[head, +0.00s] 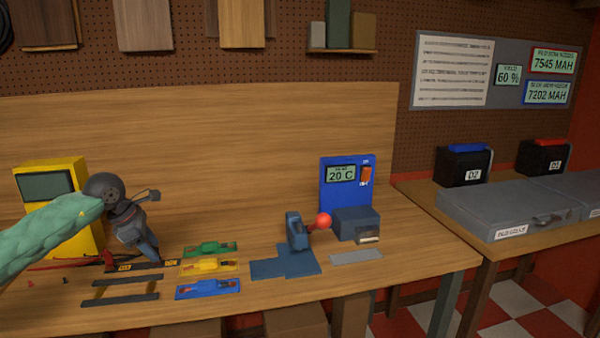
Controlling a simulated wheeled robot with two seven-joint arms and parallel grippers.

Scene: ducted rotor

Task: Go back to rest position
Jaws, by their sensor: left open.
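My left gripper (146,252) is dark grey and hangs at the end of my green-sleeved arm, which comes in from the left. It points down over the left part of the wooden workbench (375,285), in front of a yellow device with a dark screen (48,187). It is open, and I see nothing held in it. Its tips are near a dark strip with yellow marks (150,265); I cannot tell whether they touch it. My right gripper is not in view.
Green (210,249), yellow (208,266) and blue (207,289) trays lie right of the gripper. A blue clamp-like stand (297,232), red ball (323,220) and blue unit reading 20 (346,186) stand further right. Grey cases (510,210) lie on the right table.

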